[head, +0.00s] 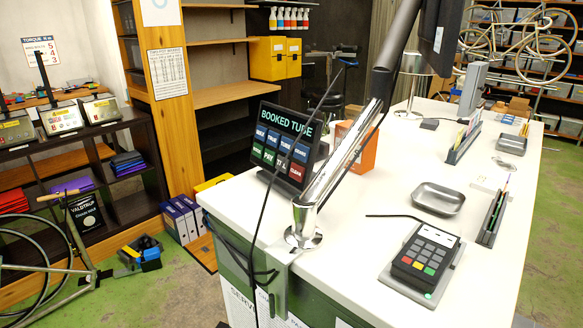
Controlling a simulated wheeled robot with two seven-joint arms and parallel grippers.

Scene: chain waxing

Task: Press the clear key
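A tilted black touch screen (281,147) headed "BOOKED TUBE" stands on the left part of the white counter. It shows two rows of coloured keys, blue above and mostly green below. A red key (296,170) sits at the lower right of the screen; its small label looks like "CLEAR". The chrome pole and a black cable pass in front of part of the screen. A dark card terminal (425,256) with grey keys and a row of red, yellow and green keys lies on a grey stand at the front right. Neither of my grippers shows in the head view.
The chrome pole (335,165) clamped to the counter edge rises beside the screen. An orange box (356,147) stands behind it. A metal tray (438,198) and a narrow holder (493,217) lie right. The white counter (362,258) is bare between pole and terminal.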

